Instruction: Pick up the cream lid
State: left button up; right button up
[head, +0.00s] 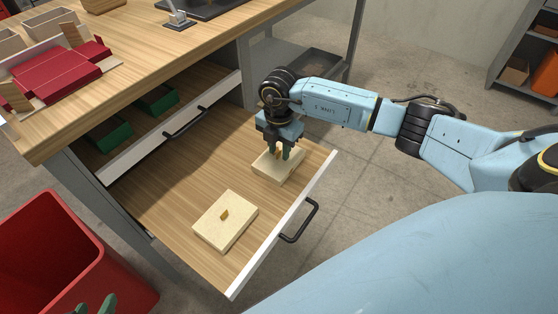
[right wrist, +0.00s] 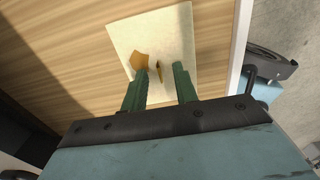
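Two cream lids lie in the open drawer. The nearer lid (head: 232,229) is flat, with a small brown tab on top. The farther lid (head: 290,172) is under my right gripper (head: 286,155), which partly hides it. In the right wrist view this lid (right wrist: 178,35) shows an orange-brown patch and an upright tab (right wrist: 159,71). My right gripper (right wrist: 162,72) has its green fingers apart, with the tab between them and a gap visible. My left gripper (head: 95,306) shows only its green fingertips, apart, at the lower left edge, away from both lids.
The drawer's white front (head: 270,245) with a black handle (head: 300,222) bounds the lids. A red bin (head: 60,255) stands at lower left. The worktop above holds red box parts (head: 62,75). A second drawer (head: 150,150) holds green boxes.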

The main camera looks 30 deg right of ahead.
pick_arm(q)
jog(key=shift+w+d+r+t, duration=0.15)
jog(key=shift+w+r+t, duration=0.15)
jog(key=shift+w, duration=0.05)
pick_arm(e)
jog(key=shift+f, duration=0.2)
grip_shut()
pick_arm(q)
jog(key=shift+s, duration=0.1)
pick_arm(e)
jog(key=shift+r, duration=0.15)
